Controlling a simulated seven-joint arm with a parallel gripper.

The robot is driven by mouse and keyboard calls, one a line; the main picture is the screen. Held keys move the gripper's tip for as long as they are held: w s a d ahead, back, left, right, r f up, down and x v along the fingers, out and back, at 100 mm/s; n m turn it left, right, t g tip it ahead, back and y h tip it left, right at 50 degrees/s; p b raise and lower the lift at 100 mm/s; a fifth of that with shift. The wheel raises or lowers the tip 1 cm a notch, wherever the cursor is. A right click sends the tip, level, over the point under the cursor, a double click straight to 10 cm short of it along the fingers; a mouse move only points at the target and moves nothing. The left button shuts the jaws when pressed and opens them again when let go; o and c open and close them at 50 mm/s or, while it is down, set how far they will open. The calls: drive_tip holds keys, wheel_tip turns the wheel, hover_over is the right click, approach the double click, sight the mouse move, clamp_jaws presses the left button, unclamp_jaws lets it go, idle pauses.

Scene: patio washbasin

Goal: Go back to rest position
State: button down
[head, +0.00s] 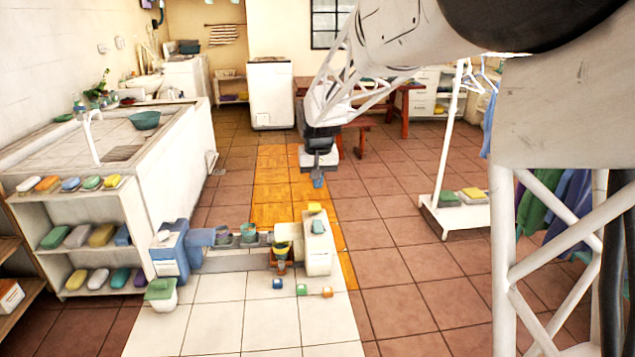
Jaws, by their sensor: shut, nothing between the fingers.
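My gripper (319,181) hangs at the end of my arm, pointing down, in the middle of the head view. It is shut and holds nothing that I can make out. It appears above the orange-tiled strip of floor (272,190), behind the low bench with bottles and cups. The fingertips are small and show bluish, so their detail is hard to see. It looks clear of every object around it.
A washbasin counter (180,150) with shelves of soap bars stands at left. A clothes rack (447,140) stands at right. The brown tiles between are free.

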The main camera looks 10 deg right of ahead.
drive_tip(key=shift+s, duration=0.1)
drive_tip(key=s+d, duration=0.2)
drive_tip(key=s, duration=1.2)
drive_tip(key=s+d, duration=0.3)
drive_tip(key=s, duration=1.2)
drive_tip(key=s+d+t, duration=0.1)
drive_tip(key=s+d, duration=0.2)
drive_tip(key=s, duration=1.2)
drive_tip(key=shift+s+d+r, duration=0.15)
drive_tip(key=shift+s+r, duration=0.05)
drive_tip(key=shift+r, duration=0.15)
